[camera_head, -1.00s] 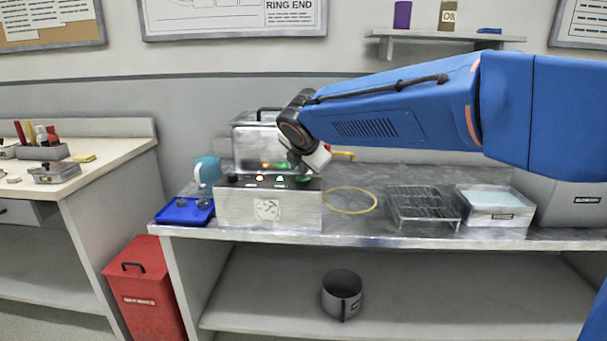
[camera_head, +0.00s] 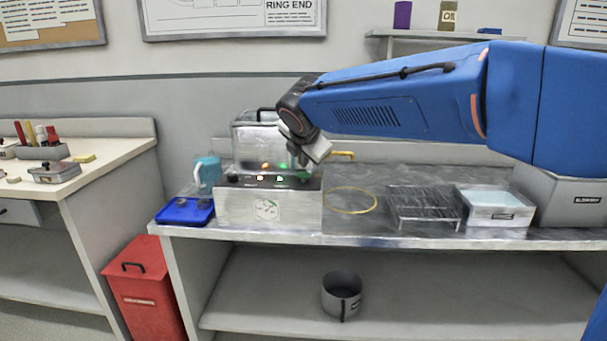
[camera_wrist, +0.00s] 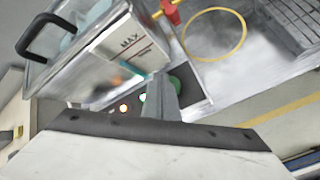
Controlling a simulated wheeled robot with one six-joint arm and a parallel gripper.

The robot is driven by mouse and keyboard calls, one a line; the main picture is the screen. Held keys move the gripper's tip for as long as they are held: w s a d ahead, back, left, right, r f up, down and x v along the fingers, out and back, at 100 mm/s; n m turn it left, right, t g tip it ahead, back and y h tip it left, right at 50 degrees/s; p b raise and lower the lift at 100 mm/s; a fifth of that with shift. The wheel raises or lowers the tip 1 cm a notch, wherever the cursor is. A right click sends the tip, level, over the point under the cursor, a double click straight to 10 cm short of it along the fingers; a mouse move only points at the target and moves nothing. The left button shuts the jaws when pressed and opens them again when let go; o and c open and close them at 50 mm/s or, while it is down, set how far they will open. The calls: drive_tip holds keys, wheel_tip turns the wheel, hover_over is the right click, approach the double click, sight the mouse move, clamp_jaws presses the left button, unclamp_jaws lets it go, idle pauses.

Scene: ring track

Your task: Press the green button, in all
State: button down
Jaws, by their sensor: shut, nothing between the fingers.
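The metal control box (camera_head: 268,208) stands at the left end of the steel bench, with small lit lamps on its dark top panel. The green button (camera_wrist: 176,86) shows in the wrist view, partly hidden behind my fingers. My gripper (camera_head: 303,164) is shut and empty, pointing down just over the right part of the panel. In the wrist view its fingertips (camera_wrist: 161,76) lie beside the green button in the picture. I cannot tell whether they touch it.
A clear tank marked MAX (camera_wrist: 128,45) stands right behind the panel, with a red-handled tap (camera_wrist: 170,12) beside it. A yellow ring (camera_head: 350,200), a wire rack (camera_head: 424,206) and a tray of pale blue liquid (camera_head: 494,206) are to the right. A blue tray (camera_head: 185,211) lies left.

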sight(304, 175)
drive_tip(key=shift+r, duration=0.15)
drive_tip(key=shift+r, duration=2.4)
drive_tip(key=s+d+f+m+g, duration=0.1)
drive_tip(key=s+d+f+m, duration=0.2)
drive_tip(key=s+d+m, duration=0.4)
drive_tip(key=s+d+f+m+g+h, duration=0.1)
drive_tip(key=s+d+f+m, duration=0.15)
drive_tip(key=s+d, duration=0.45)
drive_tip(key=s+d+f+m+g, duration=0.1)
drive_tip(key=s+d+f+m, duration=0.3)
drive_tip(key=d, duration=0.6)
drive_tip(key=s+d+f+m, duration=0.4)
drive_tip(key=s+f+m, duration=0.3)
drive_tip(key=s, duration=0.3)
drive_tip(key=s+d+f+m+g, duration=0.1)
drive_tip(key=s+d+f+m, duration=0.3)
drive_tip(key=s+f+m, duration=0.3)
drive_tip(key=s, duration=0.3)
drive_tip(key=shift+s+d+f, duration=0.2)
drive_tip(key=shift+d+f, duration=0.05)
drive_tip(key=shift+f, duration=0.05)
